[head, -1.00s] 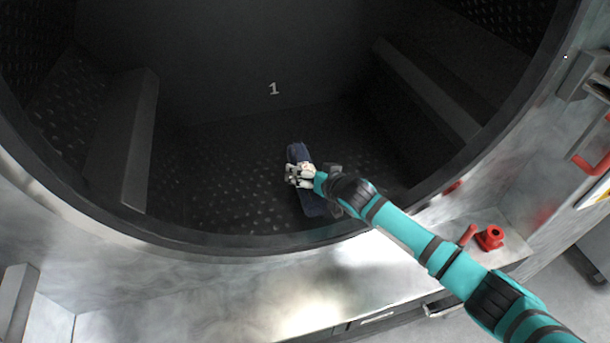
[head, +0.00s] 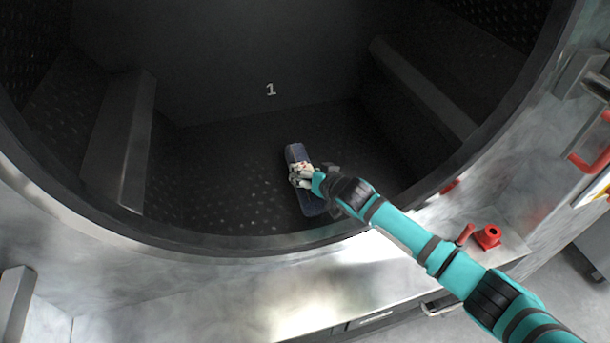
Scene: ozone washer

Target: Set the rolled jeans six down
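The rolled jeans (head: 296,153), a dark blue roll, are inside the washer drum (head: 220,195), low down near its front rim. They run from upper left to lower right in the head view. My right gripper (head: 299,176) is over the middle of the roll, with its fingers at the roll's sides and touching or very close to it. The gripper's pose and the roll hide whether the fingers press on the cloth, and whether the roll rests fully on the drum floor. My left gripper is out of view.
The drum has raised ribs at left (head: 118,140) and right (head: 420,90), and a white number 1 (head: 271,90) at the back. A metal rim curves below my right arm. A red valve (head: 488,237) sits outside at the right. The drum floor around the roll is clear.

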